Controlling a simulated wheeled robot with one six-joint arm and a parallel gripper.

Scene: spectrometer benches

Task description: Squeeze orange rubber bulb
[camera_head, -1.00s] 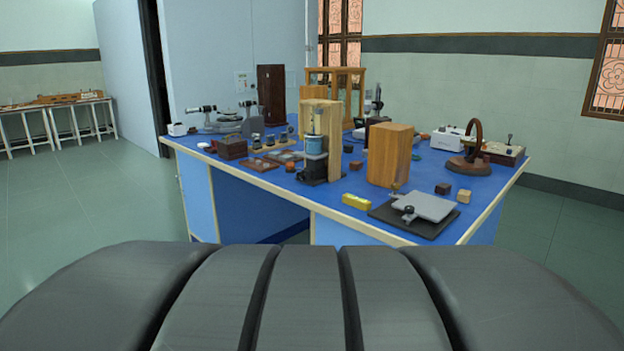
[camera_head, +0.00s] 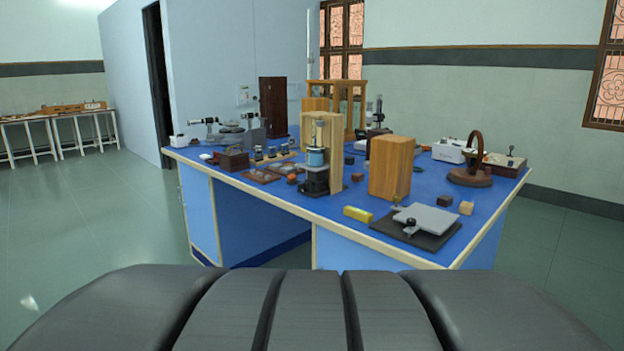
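A small orange rounded thing (camera_head: 292,178) lies on the blue bench top (camera_head: 350,195), just left of the black base of a wooden-backed stand. It looks like the orange rubber bulb, but it is too small here to make out its shape or any tube. It stands clear of my body, across the front edge of the bench. My gripper is not in view.
The wooden-backed stand (camera_head: 335,150) stands right of the orange thing, and a wooden block (camera_head: 391,167) farther right. A yellow block (camera_head: 357,214) and a grey plate (camera_head: 427,218) lie near the front edge. Open floor (camera_head: 90,230) lies left of the bench.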

